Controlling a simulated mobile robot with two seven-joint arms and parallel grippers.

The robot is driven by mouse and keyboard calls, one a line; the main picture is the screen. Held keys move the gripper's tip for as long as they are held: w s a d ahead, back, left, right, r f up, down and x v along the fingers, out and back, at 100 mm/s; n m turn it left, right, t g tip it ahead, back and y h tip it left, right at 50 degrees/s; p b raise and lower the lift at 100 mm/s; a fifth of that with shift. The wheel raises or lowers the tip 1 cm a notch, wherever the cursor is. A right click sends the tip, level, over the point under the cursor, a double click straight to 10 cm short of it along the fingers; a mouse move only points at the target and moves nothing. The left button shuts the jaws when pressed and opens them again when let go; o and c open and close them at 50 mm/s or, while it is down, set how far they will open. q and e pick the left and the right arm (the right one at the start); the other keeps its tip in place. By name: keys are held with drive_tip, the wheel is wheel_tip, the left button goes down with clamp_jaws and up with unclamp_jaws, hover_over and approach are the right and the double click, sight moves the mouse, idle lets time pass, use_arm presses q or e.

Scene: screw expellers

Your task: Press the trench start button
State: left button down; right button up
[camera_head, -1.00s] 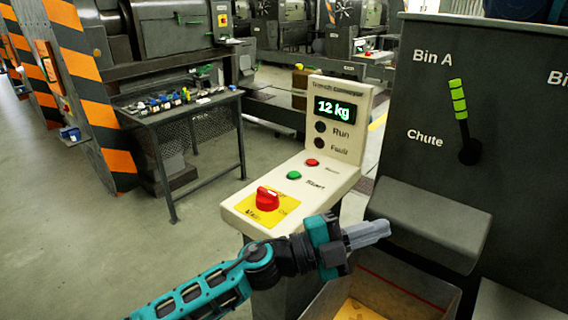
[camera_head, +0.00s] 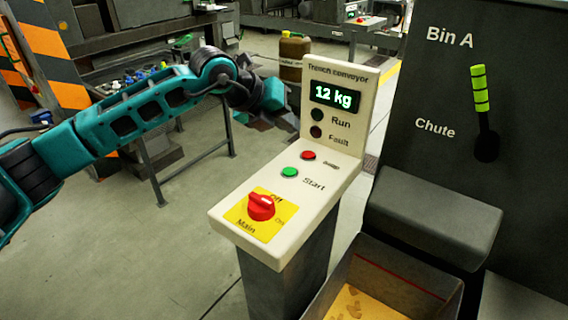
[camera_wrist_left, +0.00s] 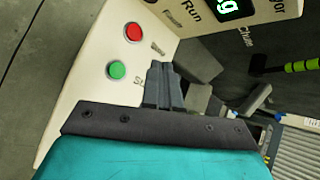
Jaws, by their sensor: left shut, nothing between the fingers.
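The trench conveyor panel (camera_head: 240,222) is a cream console with an upright display reading 12 kg. The green start button (camera_head: 290,172) sits on its sloped top, with a red button (camera_head: 308,155) just above it. Both also show in the left wrist view, the green start button (camera_wrist_left: 116,70) left of the fingers and the red button (camera_wrist_left: 133,32) above it. My left gripper (camera_head: 290,122) is left of the upright display part, above and behind the buttons. Its fingers (camera_wrist_left: 163,84) are shut and empty. The right gripper is not in view.
A red main knob (camera_head: 261,206) on a yellow plate is at the console's near end. A bin (camera_head: 393,283) with yellowish contents stands to the right, below a dark cabinet with a green-handled lever (camera_head: 483,110). A table with small parts stands behind my left arm.

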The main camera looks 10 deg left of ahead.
use_arm(q)
drive_tip(key=shift+w+a+r, duration=0.2)
drive_tip(key=shift+a, duration=0.1)
drive_tip(key=shift+f, duration=0.1)
drive_tip(key=b, duration=0.4)
hover_over(285, 172)
wheel_tip(285, 172, down, 8)
drive_tip(key=shift+w+r, duration=0.1)
drive_tip(key=shift+r, duration=0.05)
drive_tip(key=shift+f+b, duration=0.35)
drive_tip(key=shift+f, duration=0.15)
idle(1.5)
drive_tip(key=shift+f+b, duration=0.4)
drive_tip(key=shift+b, duration=0.05)
